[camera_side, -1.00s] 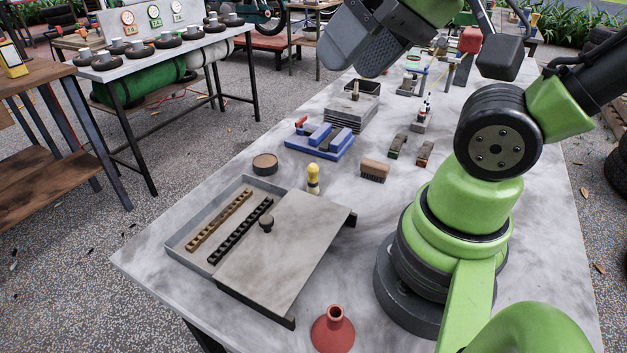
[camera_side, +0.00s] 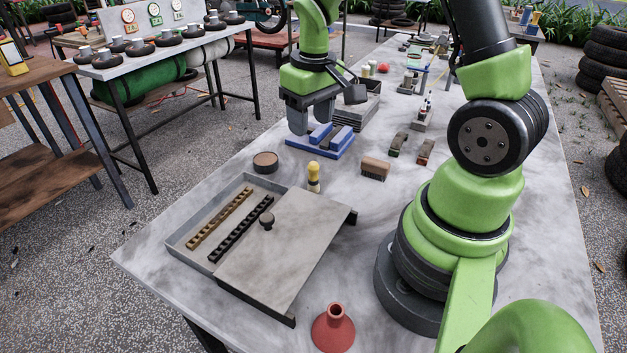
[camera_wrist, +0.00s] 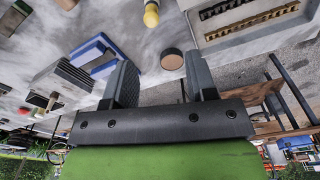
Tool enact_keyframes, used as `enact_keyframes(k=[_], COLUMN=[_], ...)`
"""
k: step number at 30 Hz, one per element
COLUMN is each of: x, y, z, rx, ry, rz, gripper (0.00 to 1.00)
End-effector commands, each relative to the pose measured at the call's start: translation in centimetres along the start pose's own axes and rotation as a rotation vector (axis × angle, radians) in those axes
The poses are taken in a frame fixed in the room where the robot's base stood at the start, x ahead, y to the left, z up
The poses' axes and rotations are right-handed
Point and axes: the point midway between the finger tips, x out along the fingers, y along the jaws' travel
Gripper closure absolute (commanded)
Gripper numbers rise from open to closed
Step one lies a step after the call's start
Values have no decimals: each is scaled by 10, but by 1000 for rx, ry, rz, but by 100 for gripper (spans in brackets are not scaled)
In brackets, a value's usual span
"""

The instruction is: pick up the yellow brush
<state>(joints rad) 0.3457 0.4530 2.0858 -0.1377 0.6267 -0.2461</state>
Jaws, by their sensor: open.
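The yellow brush (camera_side: 313,178) stands upright on the grey marbled table, with its rounded yellow end up and a darker lower end. In the wrist view the yellow brush (camera_wrist: 151,14) shows at the top edge, partly cut off. My gripper (camera_side: 309,120) is above and behind it in the side view, over the blue tray-like fixture, pointing down. In the wrist view my gripper (camera_wrist: 161,72) has its two fingers well apart with nothing held between them. The brush is clear of the fingers.
A round brown-topped disc (camera_side: 265,162) and an open box (camera_side: 185,241) with a sliding lid and knob lie nearby. A brown bristle brush (camera_side: 375,169) is right of the yellow brush. The blue fixture (camera_side: 310,147) is behind. A red funnel-like piece (camera_side: 333,330) stands in front.

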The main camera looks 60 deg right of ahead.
Motion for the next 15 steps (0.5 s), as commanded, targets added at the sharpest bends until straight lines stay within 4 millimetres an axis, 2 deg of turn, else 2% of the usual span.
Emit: enact_keyframes(k=[1, 3, 15], x=[13, 23, 74], y=[5, 10, 13], z=[0, -1, 2], rx=[-3, -11, -18], ry=[-27, -49, -68], rz=[3, 5, 7], gripper=[48, 48, 48])
